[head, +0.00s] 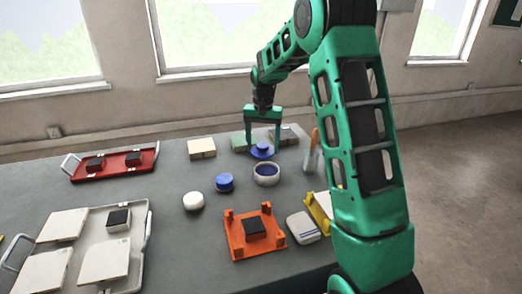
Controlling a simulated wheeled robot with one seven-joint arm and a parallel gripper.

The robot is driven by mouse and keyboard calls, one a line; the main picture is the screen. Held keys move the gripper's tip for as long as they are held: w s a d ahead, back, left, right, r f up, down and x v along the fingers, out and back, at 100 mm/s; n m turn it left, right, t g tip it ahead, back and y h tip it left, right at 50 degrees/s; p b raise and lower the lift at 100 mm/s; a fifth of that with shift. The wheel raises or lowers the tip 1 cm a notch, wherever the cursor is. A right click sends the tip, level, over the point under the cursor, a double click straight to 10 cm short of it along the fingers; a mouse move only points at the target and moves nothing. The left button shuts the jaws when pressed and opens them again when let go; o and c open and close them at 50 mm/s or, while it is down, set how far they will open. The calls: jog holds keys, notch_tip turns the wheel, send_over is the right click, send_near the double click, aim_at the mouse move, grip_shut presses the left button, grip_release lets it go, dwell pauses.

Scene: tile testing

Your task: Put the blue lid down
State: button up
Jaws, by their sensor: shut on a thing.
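My gripper (262,142) points down over the far middle of the table and is shut on the blue lid (262,151). The lid is a flat disc with a raised knob, held level between the fingers. It appears just behind a round white jar (266,180), which is open at the top and shows blue inside. I cannot tell whether the lid touches the table. A second blue round piece (224,182) stands to the left of the open jar, and a white round piece (193,201) is nearer the front.
An orange fixture (237,246) holds a dark block in front. A white device (303,228) is beside it. A red tray (78,176) and a white tray (142,240) are left. Grey table is bare centre-left.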

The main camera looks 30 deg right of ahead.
aim_at(263, 144)
jog(key=shift+f, duration=0.85)
jog(key=o, duration=1)
jog(key=shift+f, duration=0.1)
notch_tip(263, 144, up, 11)
jog(key=shift+w+r, duration=0.1)
jog(key=shift+r, duration=0.55)
